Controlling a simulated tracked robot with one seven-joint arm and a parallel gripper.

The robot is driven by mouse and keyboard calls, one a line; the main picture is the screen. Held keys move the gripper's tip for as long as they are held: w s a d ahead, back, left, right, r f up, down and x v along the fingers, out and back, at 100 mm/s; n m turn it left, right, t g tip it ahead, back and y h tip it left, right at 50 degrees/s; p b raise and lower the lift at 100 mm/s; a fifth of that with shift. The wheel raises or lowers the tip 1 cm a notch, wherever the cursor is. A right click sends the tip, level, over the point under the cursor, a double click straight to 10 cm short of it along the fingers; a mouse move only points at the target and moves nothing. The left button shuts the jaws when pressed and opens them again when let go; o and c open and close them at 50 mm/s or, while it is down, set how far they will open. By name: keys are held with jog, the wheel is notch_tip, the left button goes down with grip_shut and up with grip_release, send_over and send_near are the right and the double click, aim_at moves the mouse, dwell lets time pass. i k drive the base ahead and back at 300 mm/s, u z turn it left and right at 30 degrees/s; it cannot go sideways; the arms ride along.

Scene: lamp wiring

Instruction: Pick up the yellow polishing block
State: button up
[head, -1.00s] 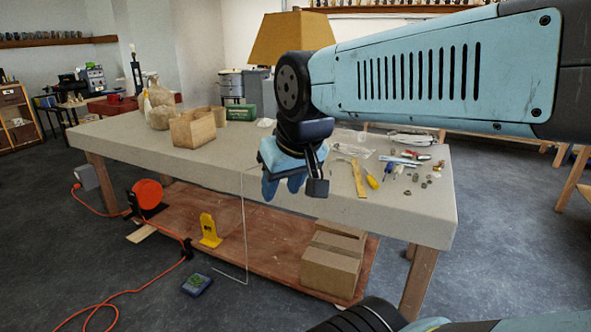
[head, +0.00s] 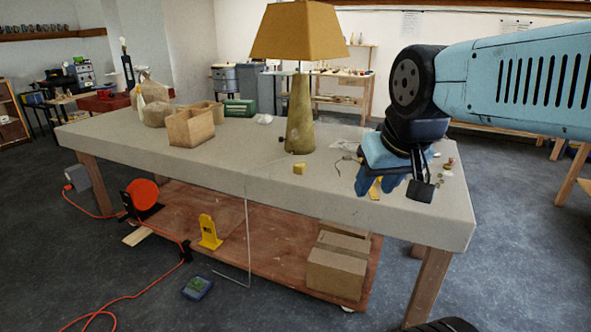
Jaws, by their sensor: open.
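The yellow polishing block (head: 299,168) is a small yellow cube. It lies on the grey worktop, in front of the lamp's base and apart from it. My gripper (head: 402,190) is open, to the right of the block and well apart from it, pointing down near the table's front edge. No object shows between its jaws. My arm reaches in from the right and hides some of the small parts on the table's right end.
A lamp (head: 300,115) with a tan shade stands just behind the block. An open cardboard box (head: 190,128) and bags are on the left of the table (head: 130,147). A thin cable hangs over the front edge. Bare worktop lies left of the block.

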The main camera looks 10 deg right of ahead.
aim_at(299, 168)
jog(key=z, duration=0.1)
jog(key=i, duration=1)
jog(key=u, duration=0.1)
